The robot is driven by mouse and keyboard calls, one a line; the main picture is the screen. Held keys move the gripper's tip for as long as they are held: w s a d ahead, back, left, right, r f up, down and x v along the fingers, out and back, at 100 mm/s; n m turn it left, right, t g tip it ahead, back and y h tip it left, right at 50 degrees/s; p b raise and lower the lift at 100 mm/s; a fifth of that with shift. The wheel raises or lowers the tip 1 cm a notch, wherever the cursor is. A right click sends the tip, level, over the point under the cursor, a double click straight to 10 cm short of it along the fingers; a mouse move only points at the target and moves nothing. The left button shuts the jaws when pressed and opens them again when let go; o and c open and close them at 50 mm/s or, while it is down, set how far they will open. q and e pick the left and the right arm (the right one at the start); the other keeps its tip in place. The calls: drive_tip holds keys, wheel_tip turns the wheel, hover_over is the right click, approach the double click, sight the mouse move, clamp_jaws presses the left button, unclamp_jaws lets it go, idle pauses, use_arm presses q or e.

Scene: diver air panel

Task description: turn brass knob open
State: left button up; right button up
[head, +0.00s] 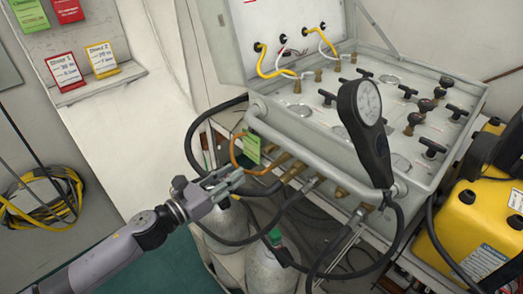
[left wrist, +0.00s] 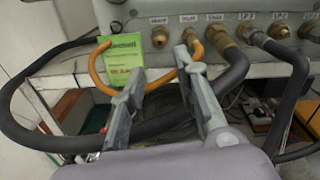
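The grey air panel (head: 262,118) stands open at right in the head view. Its top carries several black-handled knobs, some with brass bases, such as one brass-based knob (head: 413,120). Brass fittings (head: 292,171) line its front side, and a large brass fitting (left wrist: 220,38) shows close in the left wrist view. I cannot tell which one is the task's brass knob. My left gripper (head: 232,180) is open and empty in front of the panel's lower left side. Its two fingers (left wrist: 162,72) show apart in the left wrist view, below the fittings. My right gripper is not in view.
An orange hose (left wrist: 98,68) with a green tag (left wrist: 120,57) hangs close to the left finger. Dark hoses (left wrist: 235,72) run from the fittings. A round gauge (head: 368,103) stands at the panel's front. Cylinders (head: 270,268) are below; a yellow case (head: 470,220) is at right.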

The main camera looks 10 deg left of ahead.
sight(265, 152)
use_arm(q)
drive_tip(key=p+x, duration=0.2)
drive_tip(key=x, duration=0.9)
drive_tip(key=shift+w, duration=0.1)
clamp_jaws()
